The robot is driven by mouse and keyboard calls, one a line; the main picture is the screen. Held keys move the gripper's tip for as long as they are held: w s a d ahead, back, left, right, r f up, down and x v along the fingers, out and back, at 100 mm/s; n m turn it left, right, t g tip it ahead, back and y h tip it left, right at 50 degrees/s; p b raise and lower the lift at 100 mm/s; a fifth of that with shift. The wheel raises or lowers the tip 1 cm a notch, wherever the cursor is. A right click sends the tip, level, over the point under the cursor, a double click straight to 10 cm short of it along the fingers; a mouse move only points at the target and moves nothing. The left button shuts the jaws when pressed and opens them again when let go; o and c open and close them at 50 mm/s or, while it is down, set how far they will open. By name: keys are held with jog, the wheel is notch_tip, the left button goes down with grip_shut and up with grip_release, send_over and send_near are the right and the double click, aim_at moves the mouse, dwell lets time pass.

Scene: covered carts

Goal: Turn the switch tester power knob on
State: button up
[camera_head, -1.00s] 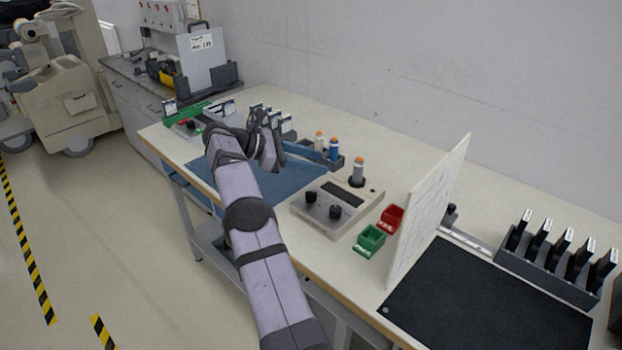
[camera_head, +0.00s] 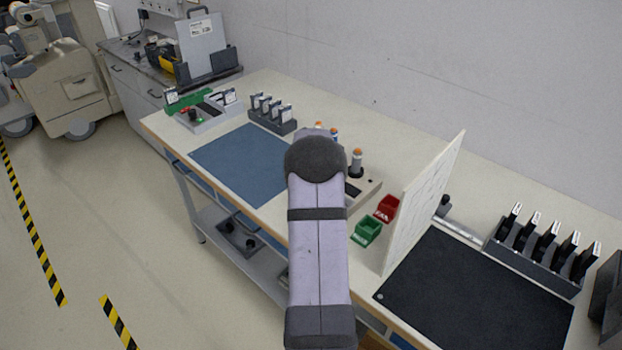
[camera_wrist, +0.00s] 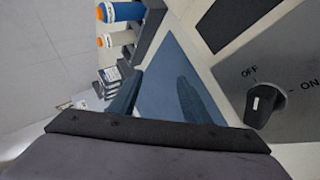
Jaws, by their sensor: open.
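The tester (camera_head: 367,187) is a beige box on the bench, mostly hidden behind my arm in the head view. In the wrist view, its grey panel (camera_wrist: 300,50) fills the right side. A black knob (camera_wrist: 268,106) there has a white mark pointing up toward the printed OFF, with ON printed to its right. My gripper (camera_wrist: 160,75) is open and empty, its two fingers over the blue mat in the picture, left of the knob and apart from it. The gripper is hidden behind my arm in the head view.
A rack of orange-capped cylinders (camera_wrist: 120,12) lies at upper left in the wrist view. Green (camera_head: 367,231) and red (camera_head: 387,208) bins and a white upright board (camera_head: 425,200) stand right of the tester. The blue mat (camera_head: 235,160) is clear.

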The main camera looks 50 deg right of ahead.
jog(key=s+a+r+m+t, duration=0.1)
jog(key=s+m, duration=0.1)
jog(key=s+a+r+m+t+p, duration=0.1)
jog(key=s+a+m, duration=0.1)
jog(key=s+a+r+m+t+p, duration=0.1)
jog(key=s+a+m, duration=0.1)
jog(key=m, duration=0.1)
jog(key=s+a+m, duration=0.2)
jog(key=s, duration=0.1)
jog(key=s+a+m+h+p, duration=0.1)
jog(key=s+a+m, duration=0.1)
jog(key=m, duration=0.1)
jog(key=s+a+f+m, duration=0.1)
jog(key=s+a+m, duration=0.1)
jog(key=s, duration=0.1)
jog(key=shift+s, duration=0.3)
jog(key=shift+d, duration=0.1)
jog(key=shift+w+f, duration=0.1)
jog(key=shift+p+x, duration=1.5)
jog(key=shift+x, duration=2.1)
jog(key=shift+d, duration=0.1)
jog(key=shift+c, duration=0.6)
jog(key=c, duration=0.9)
